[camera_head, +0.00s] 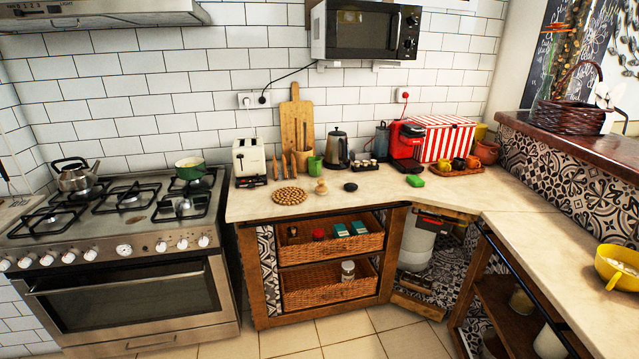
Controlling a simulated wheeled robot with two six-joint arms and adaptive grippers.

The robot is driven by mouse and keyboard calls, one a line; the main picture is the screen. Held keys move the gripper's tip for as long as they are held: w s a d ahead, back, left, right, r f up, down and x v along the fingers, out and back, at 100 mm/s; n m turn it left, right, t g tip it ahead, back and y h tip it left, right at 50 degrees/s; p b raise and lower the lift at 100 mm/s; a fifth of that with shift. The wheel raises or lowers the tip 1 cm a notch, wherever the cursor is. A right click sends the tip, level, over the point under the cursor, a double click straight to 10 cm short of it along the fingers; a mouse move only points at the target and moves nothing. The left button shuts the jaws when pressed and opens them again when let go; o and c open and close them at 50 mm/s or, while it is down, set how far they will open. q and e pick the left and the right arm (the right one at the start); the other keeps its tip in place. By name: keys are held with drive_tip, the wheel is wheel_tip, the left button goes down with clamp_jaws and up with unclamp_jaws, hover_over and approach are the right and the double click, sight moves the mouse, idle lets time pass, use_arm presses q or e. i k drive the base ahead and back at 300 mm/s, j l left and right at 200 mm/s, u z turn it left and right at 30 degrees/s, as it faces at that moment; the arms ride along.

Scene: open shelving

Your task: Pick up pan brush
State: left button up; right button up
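A small beige object with a rounded knob on top (321,187) stands on the countertop (400,195), near its front edge. It looks like the pan brush, but it is too small to be sure. A round woven trivet (289,196) lies to its left and a small dark round item (350,187) to its right, both apart from it. Neither of my grippers shows in the head view.
A toaster (249,160), a green cup (315,165) and a dark kettle (337,148) stand behind. A green sponge (415,181) lies to the right. The gas stove (120,230) is at left; wicker drawers (330,287) sit below the counter.

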sight(321, 190)
drive_tip(key=i+l+u, duration=0.25)
drive_tip(key=i+l, duration=0.6)
drive_tip(key=i, duration=0.3)
drive_tip(key=i+l+u, duration=0.25)
drive_tip(key=i+l, duration=0.85)
